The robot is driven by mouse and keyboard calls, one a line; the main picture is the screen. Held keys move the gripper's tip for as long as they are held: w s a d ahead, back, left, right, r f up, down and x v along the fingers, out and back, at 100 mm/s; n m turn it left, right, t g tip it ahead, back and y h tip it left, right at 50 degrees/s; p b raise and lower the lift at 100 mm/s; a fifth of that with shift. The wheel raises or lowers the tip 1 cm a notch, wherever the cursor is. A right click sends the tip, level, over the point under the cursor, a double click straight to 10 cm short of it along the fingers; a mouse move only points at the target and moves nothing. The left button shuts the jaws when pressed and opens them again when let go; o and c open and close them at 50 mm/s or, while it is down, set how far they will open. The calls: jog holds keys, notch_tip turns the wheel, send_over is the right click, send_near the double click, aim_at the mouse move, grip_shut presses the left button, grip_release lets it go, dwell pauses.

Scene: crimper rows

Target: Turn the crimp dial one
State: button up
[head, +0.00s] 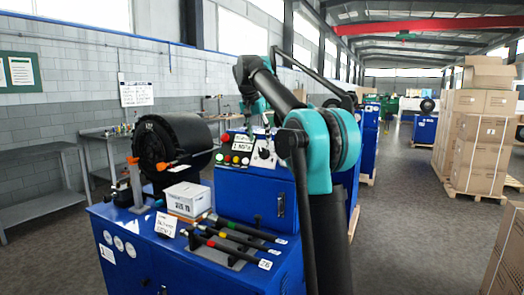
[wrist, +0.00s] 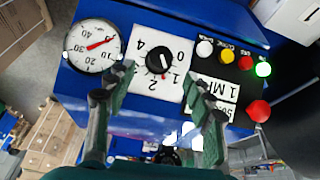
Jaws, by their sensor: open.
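The crimp dial (wrist: 158,58) is a black round knob on a white plate with the numbers 0, 1, 2 and 4. My gripper (wrist: 158,75) is open, with one green finger on each side of the plate's lower part. The knob lies just beyond the fingertips, between their lines; I cannot tell whether they touch anything. In the head view the dial (head: 264,153) sits on the blue machine's control panel, beside my arm.
A pressure gauge (wrist: 92,45) is left of the dial in the wrist view. White, yellow, red and lit green buttons (wrist: 233,58) and a red knob (wrist: 259,110) are to the right. In the head view, a white box (head: 187,198) and dark tools (head: 235,238) lie on the bench.

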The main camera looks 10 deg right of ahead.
aim_at(262, 149)
jog(key=x, duration=0.6)
jog(key=shift+w+d+f, duration=0.1)
jog(key=shift+f, duration=0.25)
jog(key=shift+c, duration=0.5)
jog(key=c, duration=1.1)
jog(key=shift+o, duration=0.2)
